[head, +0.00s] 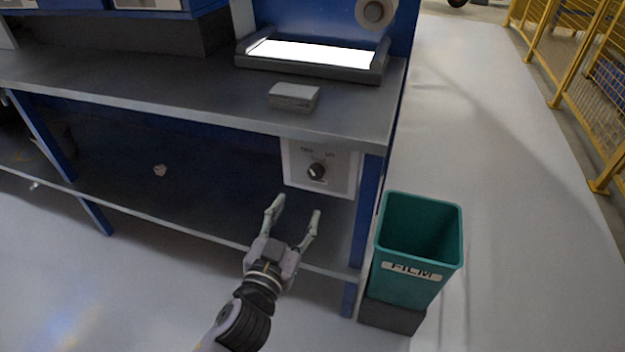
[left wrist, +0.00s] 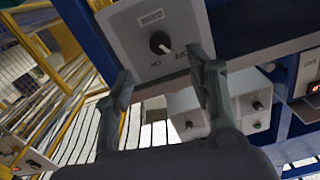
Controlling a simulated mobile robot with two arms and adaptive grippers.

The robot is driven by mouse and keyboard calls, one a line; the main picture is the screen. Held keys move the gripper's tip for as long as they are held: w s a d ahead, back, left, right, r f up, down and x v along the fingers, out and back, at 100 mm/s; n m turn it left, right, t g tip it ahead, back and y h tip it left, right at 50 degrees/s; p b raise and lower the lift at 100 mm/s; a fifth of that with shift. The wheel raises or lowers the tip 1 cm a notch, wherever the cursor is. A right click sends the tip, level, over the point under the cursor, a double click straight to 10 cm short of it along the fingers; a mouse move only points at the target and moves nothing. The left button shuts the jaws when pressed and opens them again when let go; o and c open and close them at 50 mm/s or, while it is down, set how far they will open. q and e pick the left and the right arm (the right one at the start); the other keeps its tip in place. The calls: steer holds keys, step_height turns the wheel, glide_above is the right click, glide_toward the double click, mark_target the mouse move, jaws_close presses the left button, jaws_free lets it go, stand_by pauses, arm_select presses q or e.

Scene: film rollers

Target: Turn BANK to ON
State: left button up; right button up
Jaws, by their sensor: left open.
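A pale switch box (head: 343,178) hangs under the bench top near its right end, with a black round knob (head: 316,171) on its front. OFF and ON labels sit above the knob in the head view. In the left wrist view, the box (left wrist: 125,40) appears turned over, and the knob (left wrist: 160,43) has a white pointer aimed towards the OFF label. The small plate on that box is too blurred to read surely. My left gripper (head: 296,206) is open and empty, below and in front of the knob, apart from it. My right gripper is out of view.
A teal FILM bin (head: 417,245) stands right of the bench leg. The bench top (head: 200,95) overhangs the box, and a lower shelf (head: 190,205) runs beneath. A grey block (head: 293,97) and a lit panel (head: 315,54) are on top. Floor at the right is clear.

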mark_target(314, 177)
arm_select(q)
steer(key=x, duration=0.7)
steer(key=shift+w+d+f+b, duration=0.1)
steer(key=shift+w+b, duration=0.1)
steer(key=shift+b, duration=0.15)
steer(key=shift+x, duration=1.2)
steer(key=shift+w+d, duration=0.15)
steer(key=shift+w, duration=0.35)
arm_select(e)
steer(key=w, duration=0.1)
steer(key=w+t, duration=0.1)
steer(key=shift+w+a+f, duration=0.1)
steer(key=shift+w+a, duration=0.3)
arm_select(q)
steer(key=shift+c, duration=0.3)
steer(key=c, duration=1.1)
